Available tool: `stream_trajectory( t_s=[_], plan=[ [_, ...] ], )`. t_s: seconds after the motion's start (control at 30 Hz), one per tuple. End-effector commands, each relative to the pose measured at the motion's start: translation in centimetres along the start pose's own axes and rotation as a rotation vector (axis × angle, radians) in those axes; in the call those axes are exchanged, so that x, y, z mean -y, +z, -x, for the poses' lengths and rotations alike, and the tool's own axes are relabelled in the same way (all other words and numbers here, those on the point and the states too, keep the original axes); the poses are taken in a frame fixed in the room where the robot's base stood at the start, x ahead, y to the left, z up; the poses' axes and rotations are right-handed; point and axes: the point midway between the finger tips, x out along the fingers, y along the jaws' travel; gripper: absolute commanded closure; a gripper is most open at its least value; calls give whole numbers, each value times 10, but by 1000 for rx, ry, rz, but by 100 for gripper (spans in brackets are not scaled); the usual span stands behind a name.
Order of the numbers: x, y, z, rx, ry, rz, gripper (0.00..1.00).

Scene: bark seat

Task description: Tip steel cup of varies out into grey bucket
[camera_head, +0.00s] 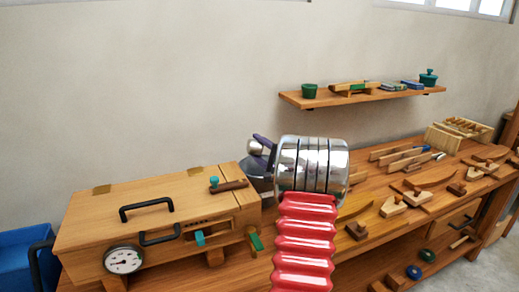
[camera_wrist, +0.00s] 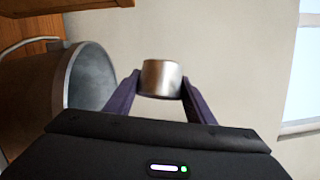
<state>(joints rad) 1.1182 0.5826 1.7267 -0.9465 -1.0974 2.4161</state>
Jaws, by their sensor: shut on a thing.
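My gripper (camera_wrist: 161,85) has two purple fingers shut on the sides of a small steel cup (camera_wrist: 162,78). In the wrist view, which is turned on its side, the cup's axis lies across the upward direction, so the cup looks tipped over. The contents of the cup are not visible. The grey bucket (camera_wrist: 92,82) is at the left of that view, its rim facing the cup, which is apart from it. In the head view the cup (camera_head: 254,147) is above the bucket (camera_head: 259,184), which my arm partly hides.
A wooden box (camera_head: 150,210) with black handles and a dial (camera_head: 123,260) stands left of the bucket. A blue bin (camera_head: 22,262) is at far left. Wooden tools cover the bench at right. A wall shelf (camera_head: 360,97) holds green pots.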

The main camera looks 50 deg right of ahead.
Motion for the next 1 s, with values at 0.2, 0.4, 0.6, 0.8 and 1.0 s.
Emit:
stream_trajectory(
  t_s=[0.2,0.4,0.6,0.8,1.0],
  plan=[
    [4,10,-3,0,111,272,80],
    [5,14,-3,2,177,438,80],
    [4,14,-3,3,184,455,80],
    [5,14,-3,3,187,463,80],
    [6,19,-5,4,229,568,80]
  ],
)
